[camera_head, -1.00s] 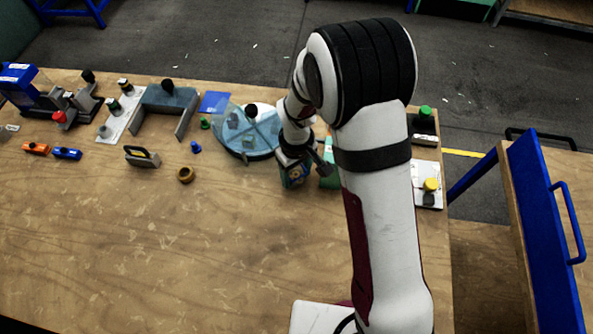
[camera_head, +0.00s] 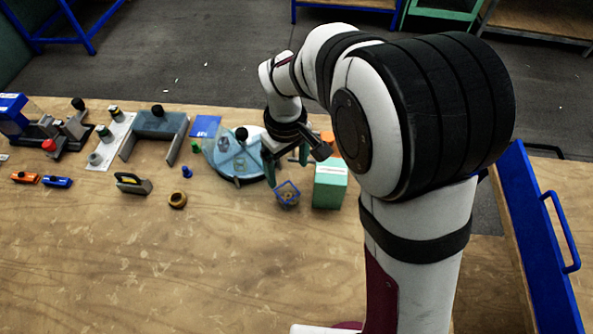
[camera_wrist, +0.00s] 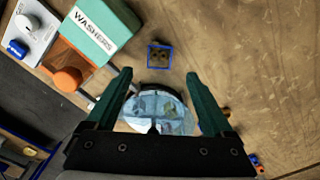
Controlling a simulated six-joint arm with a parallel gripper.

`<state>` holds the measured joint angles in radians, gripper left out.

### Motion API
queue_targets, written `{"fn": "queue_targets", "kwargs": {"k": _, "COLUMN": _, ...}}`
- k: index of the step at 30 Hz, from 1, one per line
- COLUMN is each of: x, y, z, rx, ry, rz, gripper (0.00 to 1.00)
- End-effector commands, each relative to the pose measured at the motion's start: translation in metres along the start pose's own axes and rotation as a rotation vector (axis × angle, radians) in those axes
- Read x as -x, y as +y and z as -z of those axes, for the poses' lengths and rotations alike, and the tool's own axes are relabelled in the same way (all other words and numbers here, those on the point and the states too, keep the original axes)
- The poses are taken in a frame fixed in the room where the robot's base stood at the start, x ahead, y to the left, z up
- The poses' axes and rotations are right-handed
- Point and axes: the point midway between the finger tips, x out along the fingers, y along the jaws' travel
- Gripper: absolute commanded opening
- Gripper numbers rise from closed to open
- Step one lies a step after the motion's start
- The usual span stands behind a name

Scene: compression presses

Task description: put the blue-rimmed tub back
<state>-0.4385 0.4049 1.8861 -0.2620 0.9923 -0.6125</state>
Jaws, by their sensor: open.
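The blue-rimmed tub (camera_head: 288,194) is a small square open container with brownish contents. It stands upright on the wooden table, just left of the green box. In the wrist view the tub (camera_wrist: 159,56) appears beyond the fingertips, apart from them. My gripper (camera_head: 286,166) is open and empty above and behind the tub, near the round tray. Its two green fingers (camera_wrist: 160,78) are spread wide with nothing between the tips.
A green box labelled WASHERS (camera_wrist: 103,25) stands close beside the tub, with an orange object (camera_wrist: 68,75) behind it. A round divided tray (camera_head: 238,160) with a clear cover is at the left. A brass ring (camera_head: 177,200) lies farther left. The front table is clear.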

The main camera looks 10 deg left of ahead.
Motion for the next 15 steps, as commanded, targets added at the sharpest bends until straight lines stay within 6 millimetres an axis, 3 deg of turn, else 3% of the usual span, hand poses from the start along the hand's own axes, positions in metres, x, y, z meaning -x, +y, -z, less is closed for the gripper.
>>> {"fn": "queue_targets", "kwargs": {"k": 5, "x": 0.011, "y": 0.003, "z": -0.010, "rx": -0.048, "ry": 0.003, "rz": 0.004, "gripper": 0.86}}
{"fn": "queue_targets", "kwargs": {"k": 8, "x": 0.045, "y": 0.008, "z": -0.059, "rx": -0.284, "ry": 0.011, "rz": 0.025, "gripper": 0.86}}
{"fn": "queue_targets", "kwargs": {"k": 10, "x": 0.068, "y": 0.003, "z": -0.110, "rx": -0.528, "ry": 0.012, "rz": 0.054, "gripper": 0.86}}
{"fn": "queue_targets", "kwargs": {"k": 12, "x": 0.082, "y": -0.011, "z": -0.158, "rx": -0.770, "ry": 0.013, "rz": 0.087, "gripper": 0.86}}
{"fn": "queue_targets", "kwargs": {"k": 15, "x": 0.087, "y": -0.037, "z": -0.208, "rx": -1.054, "ry": 0.010, "rz": 0.131, "gripper": 0.86}}
